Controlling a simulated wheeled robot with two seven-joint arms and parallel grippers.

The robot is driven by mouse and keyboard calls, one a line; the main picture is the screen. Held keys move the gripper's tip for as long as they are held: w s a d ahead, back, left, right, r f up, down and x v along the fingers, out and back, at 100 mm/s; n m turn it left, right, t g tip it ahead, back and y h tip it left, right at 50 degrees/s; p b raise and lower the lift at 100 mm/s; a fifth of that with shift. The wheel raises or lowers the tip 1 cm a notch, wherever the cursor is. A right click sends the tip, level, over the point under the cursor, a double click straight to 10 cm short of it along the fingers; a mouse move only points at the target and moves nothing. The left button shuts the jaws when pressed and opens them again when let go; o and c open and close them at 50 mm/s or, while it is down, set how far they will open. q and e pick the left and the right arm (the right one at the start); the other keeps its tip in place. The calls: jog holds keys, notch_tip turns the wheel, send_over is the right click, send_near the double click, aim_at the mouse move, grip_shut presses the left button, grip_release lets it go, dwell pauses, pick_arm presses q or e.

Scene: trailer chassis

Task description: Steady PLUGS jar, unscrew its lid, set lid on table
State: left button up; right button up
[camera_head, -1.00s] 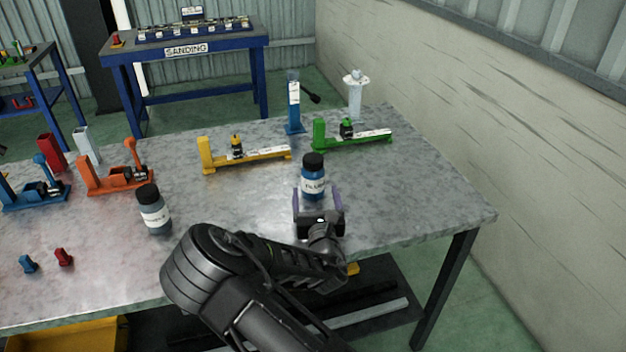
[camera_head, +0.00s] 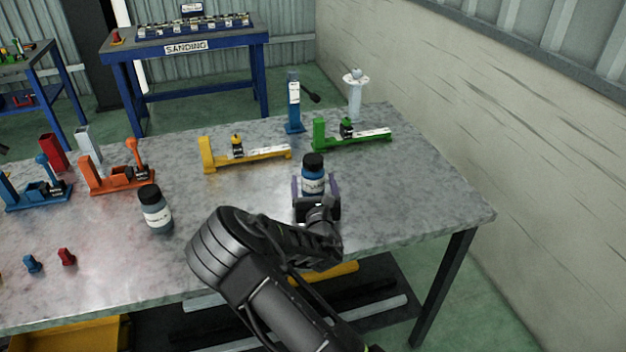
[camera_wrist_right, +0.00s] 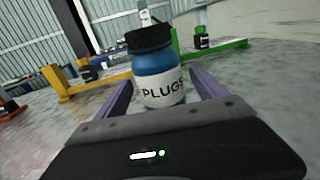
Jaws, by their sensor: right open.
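The PLUGS jar (camera_head: 313,176) stands upright on the metal table (camera_head: 400,205), blue with a white label and a black lid (camera_head: 313,160) on top. It also shows in the right wrist view (camera_wrist_right: 158,78), where its label reads PLUGS and its black lid (camera_wrist_right: 150,38) is in place. My right gripper (camera_head: 315,186) is open, low over the table on the near side of the jar. Its two purple fingers point at the jar, one on each side, with a gap beside it in the right wrist view. My left gripper is not in view.
A second dark-lidded jar (camera_head: 155,212) stands to the left. A yellow fixture (camera_head: 250,157) and a green fixture (camera_head: 350,136) lie behind the PLUGS jar. Small blue and red parts (camera_head: 66,257) lie at the left. The table right of the jar is clear.

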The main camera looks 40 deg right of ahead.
jog(key=shift+c, duration=0.3)
jog(key=c, duration=1.5)
